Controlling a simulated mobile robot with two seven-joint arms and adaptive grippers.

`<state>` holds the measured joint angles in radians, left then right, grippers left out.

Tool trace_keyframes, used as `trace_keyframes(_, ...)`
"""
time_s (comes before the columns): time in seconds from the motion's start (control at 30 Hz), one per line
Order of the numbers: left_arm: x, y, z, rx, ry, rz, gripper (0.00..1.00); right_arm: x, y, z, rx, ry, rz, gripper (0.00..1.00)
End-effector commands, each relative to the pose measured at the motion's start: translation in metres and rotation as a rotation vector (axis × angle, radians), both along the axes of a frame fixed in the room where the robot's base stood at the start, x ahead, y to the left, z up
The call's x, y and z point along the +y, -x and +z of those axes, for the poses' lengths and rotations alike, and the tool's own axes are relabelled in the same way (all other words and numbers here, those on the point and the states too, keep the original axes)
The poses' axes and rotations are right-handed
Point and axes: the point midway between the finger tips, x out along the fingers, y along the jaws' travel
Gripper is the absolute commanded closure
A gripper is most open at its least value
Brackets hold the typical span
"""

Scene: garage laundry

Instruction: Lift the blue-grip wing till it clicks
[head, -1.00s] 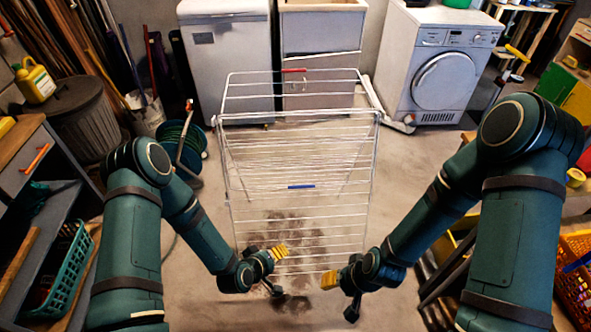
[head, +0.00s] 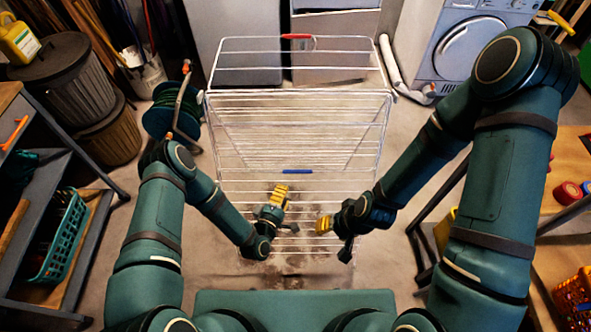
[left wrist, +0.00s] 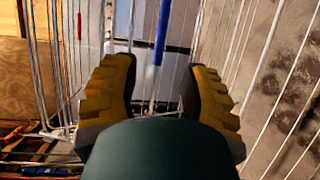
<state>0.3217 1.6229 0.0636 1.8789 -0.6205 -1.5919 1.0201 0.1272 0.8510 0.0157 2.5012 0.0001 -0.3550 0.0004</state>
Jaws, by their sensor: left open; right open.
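The wire drying rack (head: 300,93) stands on the floor in front of me. The blue grip (head: 297,171) is on a crossbar of its near side, where the wing appears to hang down. A red grip (head: 296,36) is on the far bar. My left gripper (head: 279,190) is open and empty, just below and left of the blue grip in the head view. In the left wrist view the blue grip (left wrist: 161,30) shows beyond the gap between the yellow fingers, apart from them. My right gripper (head: 323,224) is lower right of the blue grip, empty, pointing left.
A shelf with a green basket (head: 63,238) is at left, and a wooden workbench (head: 572,165) at right. A hose reel (head: 172,112) stands left of the rack. A washing machine (head: 465,45) is at back right. Floor shows on both sides of the rack.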

Motion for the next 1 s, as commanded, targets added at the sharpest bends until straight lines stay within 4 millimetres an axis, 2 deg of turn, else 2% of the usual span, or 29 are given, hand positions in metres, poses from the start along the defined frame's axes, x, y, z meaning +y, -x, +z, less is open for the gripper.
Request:
trace_keyframes(0.3,-0.025,-0.058,-0.008,-0.004,-0.004,-0.002,0.56,0.000,-0.003,-0.014,-0.007,0.001,-0.002,0.53)
trace_keyframes(0.5,-0.035,-0.086,-0.011,-0.002,-0.004,-0.002,0.56,-0.001,-0.004,-0.020,-0.010,0.002,-0.003,0.53)
trace_keyframes(0.7,-0.041,-0.098,-0.012,0.001,-0.002,-0.001,0.56,-0.001,-0.005,-0.022,-0.011,0.003,-0.003,0.53)
trace_keyframes(1.0,-0.041,-0.099,-0.012,0.001,-0.003,0.000,0.56,-0.001,-0.005,-0.022,-0.011,0.003,-0.003,0.53)
